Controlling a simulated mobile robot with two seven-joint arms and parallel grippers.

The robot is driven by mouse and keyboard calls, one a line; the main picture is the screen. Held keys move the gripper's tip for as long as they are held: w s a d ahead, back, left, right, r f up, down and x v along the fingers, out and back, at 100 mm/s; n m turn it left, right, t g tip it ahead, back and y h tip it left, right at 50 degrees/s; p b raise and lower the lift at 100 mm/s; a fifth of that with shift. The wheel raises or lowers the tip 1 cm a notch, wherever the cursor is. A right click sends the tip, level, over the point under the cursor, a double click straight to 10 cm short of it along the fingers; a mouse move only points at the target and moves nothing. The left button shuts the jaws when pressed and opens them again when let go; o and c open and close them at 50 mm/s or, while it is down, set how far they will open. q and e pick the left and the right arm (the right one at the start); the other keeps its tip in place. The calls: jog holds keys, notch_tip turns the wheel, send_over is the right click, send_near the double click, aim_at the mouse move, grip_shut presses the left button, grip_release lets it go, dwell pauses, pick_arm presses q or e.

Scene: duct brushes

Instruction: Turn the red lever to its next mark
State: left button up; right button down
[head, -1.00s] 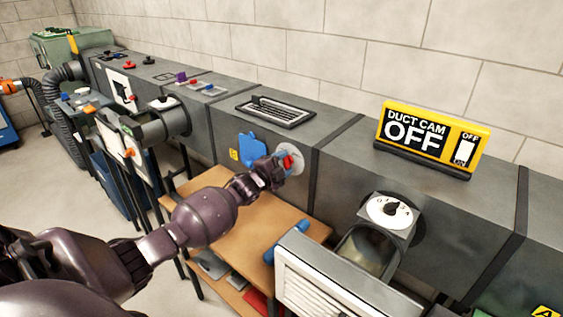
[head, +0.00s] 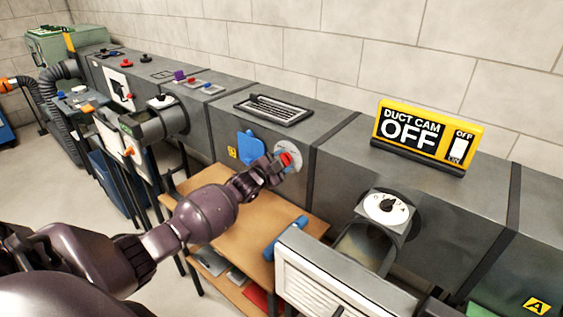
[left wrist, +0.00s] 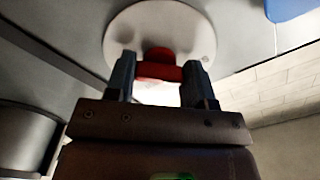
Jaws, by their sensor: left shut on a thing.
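The red lever (head: 286,158) sits on a round pale dial plate (head: 291,151) on the front of the grey duct. My left gripper (head: 277,168) is at the lever and covers part of it and of the dial. In the left wrist view the red lever (left wrist: 160,68) lies between the two dark fingers of my left gripper (left wrist: 158,82), which is shut on it. The round plate (left wrist: 200,32) shows behind it there. The marks on the plate are too small to read. My right gripper is not in view.
A blue flap (head: 250,147) is on the duct just left of the dial. A wooden table (head: 230,226) stands below, with a blue cylinder (head: 284,240) on it. A white louvred panel (head: 330,281) stands to the right. A yellow "DUCT CAM OFF" sign (head: 425,130) stands on top.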

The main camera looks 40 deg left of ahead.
pick_arm(q)
jog(key=o, duration=0.9)
jog(key=shift+s, duration=0.1)
jog(key=s, duration=0.3)
jog(key=s+p, duration=0.1)
jog(key=s, duration=0.6)
jog(key=shift+s+a+p, duration=0.3)
jog(key=shift+a, duration=0.1)
